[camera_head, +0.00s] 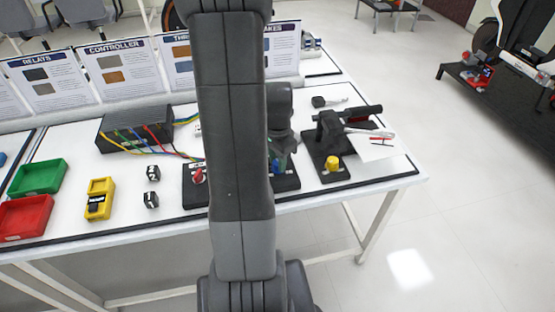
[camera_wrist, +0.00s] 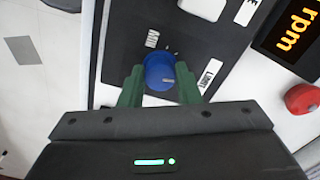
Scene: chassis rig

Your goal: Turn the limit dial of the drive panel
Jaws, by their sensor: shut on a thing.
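The limit dial (camera_wrist: 160,71) is a round blue knob with a pale pointer mark, in the wrist view. It sits on the black drive panel (camera_wrist: 130,28), next to a white "LIMIT" label (camera_wrist: 209,75). My gripper (camera_wrist: 160,85) has its two green fingers on either side of the dial and is shut on it. In the head view my arm hides most of the drive panel (camera_head: 195,196); its left end with a red knob (camera_head: 199,176) shows, and a bit of blue and green shows to the right of my arm.
A display reading "rpm" (camera_wrist: 286,32) and a red button (camera_wrist: 302,99) lie to the right in the wrist view.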

